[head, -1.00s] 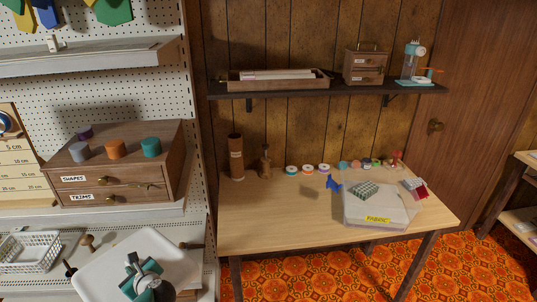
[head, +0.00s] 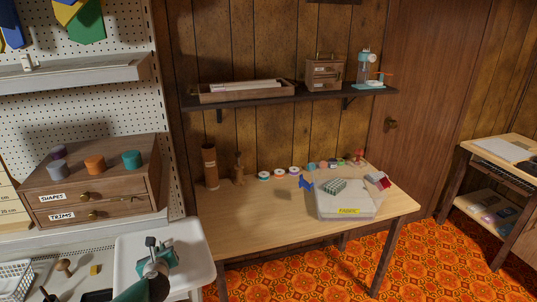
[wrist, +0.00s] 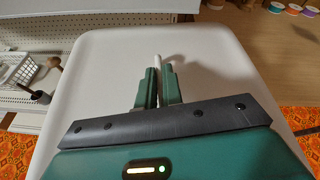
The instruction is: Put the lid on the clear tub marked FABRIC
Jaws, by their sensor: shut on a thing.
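The clear tub marked FABRIC (head: 345,213) stands on the wooden table, its yellow label facing me. A green patterned block (head: 335,187) shows at its top left and a red piece (head: 384,183) at its right; I cannot tell whether they are inside it. The lid is a white rounded panel (head: 197,247), held out in front of me left of the table. My gripper (head: 153,245) is shut on the lid's small raised grip. The wrist view shows the green fingers (wrist: 159,82) on either side of that grip, with the lid (wrist: 105,75) spreading flat beneath.
The table (head: 255,227) has clear room at its left and front. Spools (head: 279,173), a brown cylinder (head: 210,166) and a blue piece (head: 306,183) stand along its back. A dark shelf (head: 290,98) overhangs it. A pegboard unit with a drawer box (head: 90,180) is at left.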

